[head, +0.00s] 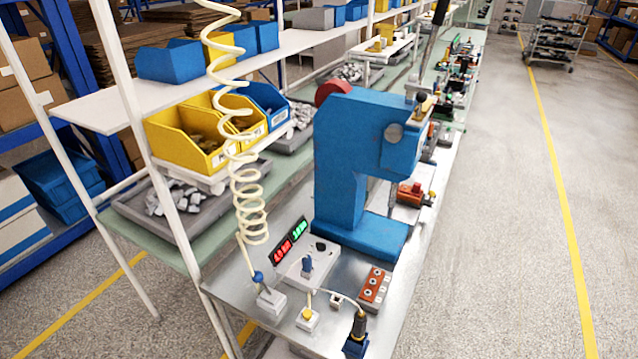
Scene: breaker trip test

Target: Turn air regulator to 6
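A grey box (312,270) with a blue knob (307,264) and a round black part on top sits near the front end of the metal bench; it looks like the air regulator, but I see no label. A small black display (290,241) stands tilted behind it, with red digits on the left and green digits on the right, too small to read surely. A cream coiled air hose (248,190) hangs down to a blue fitting (258,277) above a grey block (271,301), left of the box. The knob's setting cannot be read. Neither gripper shows.
A large blue press (340,165) stands just behind the box. A red-brown block with round buttons (374,289) is to its right, and a black and blue upright part (356,338) at the front. Yellow bins (188,140) line the left shelf.

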